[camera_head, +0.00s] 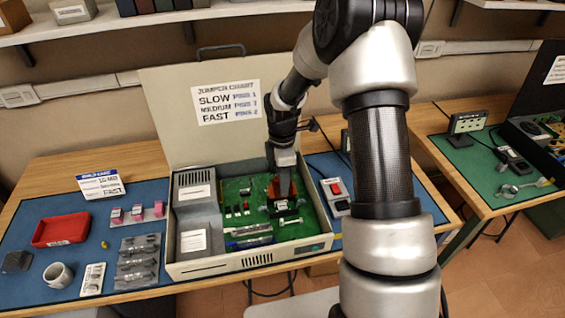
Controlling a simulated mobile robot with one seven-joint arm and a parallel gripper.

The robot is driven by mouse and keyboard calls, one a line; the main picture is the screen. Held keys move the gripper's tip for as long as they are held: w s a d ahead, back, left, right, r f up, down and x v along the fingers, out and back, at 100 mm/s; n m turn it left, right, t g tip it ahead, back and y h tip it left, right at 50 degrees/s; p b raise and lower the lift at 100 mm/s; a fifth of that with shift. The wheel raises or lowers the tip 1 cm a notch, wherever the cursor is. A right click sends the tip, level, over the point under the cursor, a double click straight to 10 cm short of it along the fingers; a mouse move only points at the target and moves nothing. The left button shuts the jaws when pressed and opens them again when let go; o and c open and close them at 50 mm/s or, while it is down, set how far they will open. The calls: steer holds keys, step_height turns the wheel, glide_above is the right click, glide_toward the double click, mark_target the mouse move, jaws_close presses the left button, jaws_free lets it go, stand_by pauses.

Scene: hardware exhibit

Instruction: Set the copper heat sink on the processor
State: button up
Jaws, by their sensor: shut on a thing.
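The copper heat sink (273,189) shows as a reddish-brown block, mostly hidden by my gripper (283,188). My gripper points down into the open computer case (180,268) and is shut on the heat sink, over the green circuit board (238,189). A dark socket area (285,207) lies on the board just below and in front of the gripper. The processor itself cannot be made out; the gripper and heat sink cover that spot. I cannot tell whether the heat sink touches the board.
The case's raised lid carries a jumper chart (226,102). A red-switch box (335,196) stands right of the case.

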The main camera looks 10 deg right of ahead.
steer(key=shift+w+f+n, duration=0.1)
steer(key=shift+f+n, duration=0.1)
steer(key=shift+n, duration=0.1)
steer(key=shift+f+b, duration=1.3)
steer(key=shift+f, duration=0.5)
steer(key=shift+f, duration=0.2)
steer(key=shift+f+b, duration=0.3)
steer(key=shift+b, duration=0.1)
steer(key=shift+f+b, duration=0.8)
steer(key=shift+f, duration=0.35)
stand_by(0.3)
steer(key=o, duration=0.9)
steer(key=shift+c, duration=0.2)
